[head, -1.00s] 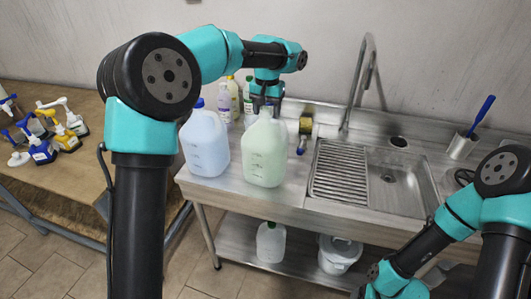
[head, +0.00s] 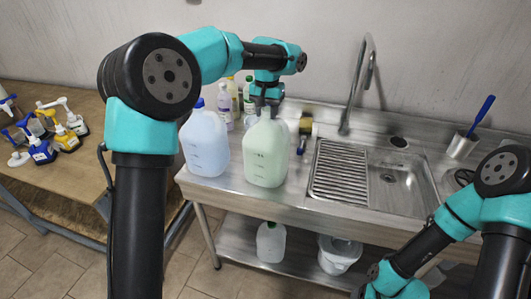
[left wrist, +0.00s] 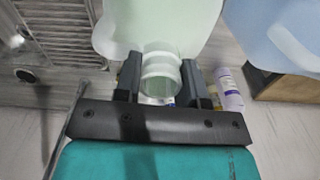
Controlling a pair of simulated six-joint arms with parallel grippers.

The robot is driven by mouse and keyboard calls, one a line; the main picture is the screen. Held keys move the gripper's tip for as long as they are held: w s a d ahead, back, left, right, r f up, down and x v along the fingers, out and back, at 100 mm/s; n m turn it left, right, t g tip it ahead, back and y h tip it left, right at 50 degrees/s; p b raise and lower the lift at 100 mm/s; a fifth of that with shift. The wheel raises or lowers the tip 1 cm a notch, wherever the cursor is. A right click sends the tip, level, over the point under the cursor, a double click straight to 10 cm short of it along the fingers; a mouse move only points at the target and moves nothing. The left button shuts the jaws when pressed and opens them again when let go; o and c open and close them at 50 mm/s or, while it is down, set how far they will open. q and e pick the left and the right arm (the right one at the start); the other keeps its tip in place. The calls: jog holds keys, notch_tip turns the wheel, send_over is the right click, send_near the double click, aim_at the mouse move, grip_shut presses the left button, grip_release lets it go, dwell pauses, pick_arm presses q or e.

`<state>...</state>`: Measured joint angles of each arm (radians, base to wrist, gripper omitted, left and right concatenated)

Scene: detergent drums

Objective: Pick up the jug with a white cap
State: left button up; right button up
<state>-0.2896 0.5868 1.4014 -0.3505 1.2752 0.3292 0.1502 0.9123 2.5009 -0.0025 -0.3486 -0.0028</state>
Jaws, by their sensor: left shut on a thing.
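The pale green jug (head: 265,155) stands upright at the front of the steel counter, just right of a pale blue jug with a blue cap (head: 204,142). I cannot tell whether its base touches the counter. Its white cap (left wrist: 160,72) shows in the left wrist view between the two fingers. My left gripper (head: 267,103) is above the green jug and shut on its cap and neck. In the left wrist view the gripper (left wrist: 160,85) has one finger on each side of the cap. My right gripper is not in view; only its arm shows at lower right.
A sink with a drain rack (head: 340,172) and tap (head: 360,85) is to the right. Bottles (head: 228,105) stand behind the jugs. A white jug (head: 271,242) and white bucket (head: 340,253) are on the shelf below. A wooden table (head: 60,180) with pump bottles is at left.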

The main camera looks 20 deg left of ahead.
pick_arm(q)
grip_shut()
